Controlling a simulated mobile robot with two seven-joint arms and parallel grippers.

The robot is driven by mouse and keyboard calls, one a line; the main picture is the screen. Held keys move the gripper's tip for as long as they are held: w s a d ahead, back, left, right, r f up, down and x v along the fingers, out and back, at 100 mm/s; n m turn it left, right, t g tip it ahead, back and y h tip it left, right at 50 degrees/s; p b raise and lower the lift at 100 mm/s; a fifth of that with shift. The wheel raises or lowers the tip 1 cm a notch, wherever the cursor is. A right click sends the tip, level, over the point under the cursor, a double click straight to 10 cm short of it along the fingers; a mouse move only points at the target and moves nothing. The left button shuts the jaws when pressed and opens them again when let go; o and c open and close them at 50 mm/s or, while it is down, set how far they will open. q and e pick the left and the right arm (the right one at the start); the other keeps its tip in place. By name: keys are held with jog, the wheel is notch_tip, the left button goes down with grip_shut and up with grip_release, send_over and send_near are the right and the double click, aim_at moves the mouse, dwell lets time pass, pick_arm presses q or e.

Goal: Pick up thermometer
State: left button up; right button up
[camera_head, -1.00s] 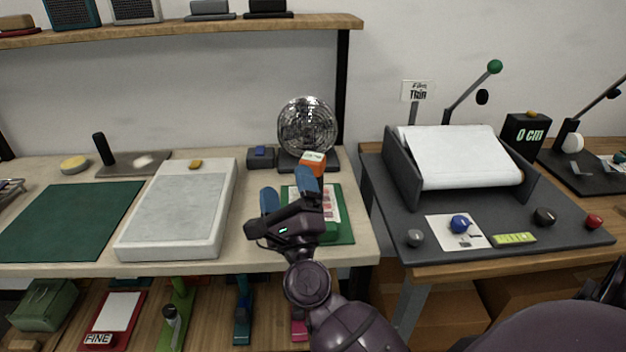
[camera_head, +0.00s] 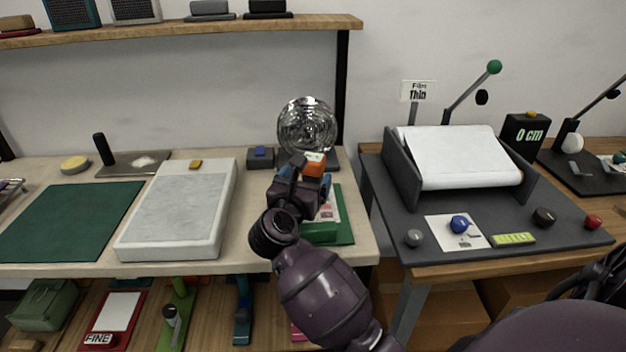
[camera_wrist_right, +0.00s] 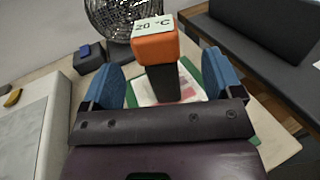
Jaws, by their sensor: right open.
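The thermometer (camera_wrist_right: 156,45) has an orange head with a pale display reading "20 °C" and a dark stem below it. In the head view its orange head (camera_head: 315,160) shows just beyond my right gripper (camera_head: 302,176). In the right wrist view the blue fingers of my right gripper (camera_wrist_right: 163,85) are spread, one on each side of the dark stem, with gaps between. My left gripper is in neither view.
A round metal fan (camera_head: 306,126) stands close behind the thermometer. A dark box with a blue button (camera_head: 260,157) is to its left. A green mat (camera_head: 344,222) with a printed sheet lies underneath. A white slab (camera_head: 178,213) lies farther left, and a grey roller stand (camera_head: 402,170) to the right.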

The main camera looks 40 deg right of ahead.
aim_at(309, 170)
jog(key=shift+x, duration=3.1)
jog(key=shift+w+a+f, duration=0.1)
jog(key=shift+w, duration=0.05)
jog(key=c, duration=1.2)
